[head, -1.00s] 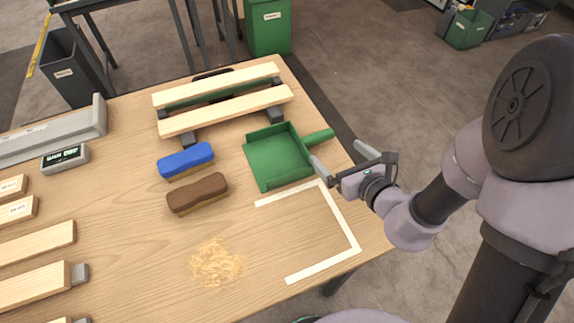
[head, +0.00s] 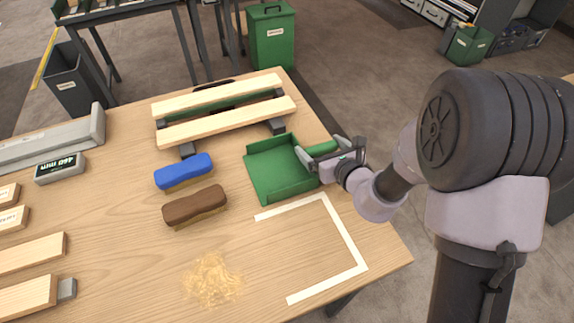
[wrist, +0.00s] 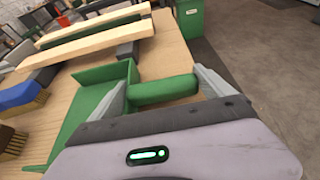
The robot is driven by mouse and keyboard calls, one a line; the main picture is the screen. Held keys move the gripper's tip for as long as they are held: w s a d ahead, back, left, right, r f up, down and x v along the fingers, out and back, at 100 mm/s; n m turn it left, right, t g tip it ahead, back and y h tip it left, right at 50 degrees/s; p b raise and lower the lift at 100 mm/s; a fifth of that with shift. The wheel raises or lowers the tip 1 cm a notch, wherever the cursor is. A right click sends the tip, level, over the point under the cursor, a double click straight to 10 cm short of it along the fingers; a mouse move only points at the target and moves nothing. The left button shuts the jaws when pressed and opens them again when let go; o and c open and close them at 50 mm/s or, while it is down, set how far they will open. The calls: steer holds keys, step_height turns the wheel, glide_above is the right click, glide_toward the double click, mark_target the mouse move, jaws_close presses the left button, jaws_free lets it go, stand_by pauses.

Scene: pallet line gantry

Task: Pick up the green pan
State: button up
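The green pan (head: 276,171) lies flat on the wooden table, its open tray to the left and its round handle (head: 322,149) pointing right. My gripper (head: 319,152) is at the handle, with one finger on each side of it. In the wrist view the handle (wrist: 165,90) lies between the two spread fingers of my gripper (wrist: 160,92). The fingers look open, and I see no clear grip on the handle. Part of the pan is hidden behind the near finger and gripper body.
A blue brush (head: 184,171) and a brown brush (head: 195,206) lie left of the pan. Wooden slats (head: 227,121) on dark supports stand behind it. A white taped corner outline (head: 345,235) and a pile of shavings (head: 212,279) lie in front. The table's right edge is close.

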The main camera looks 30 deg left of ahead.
steer(key=c, duration=1.1)
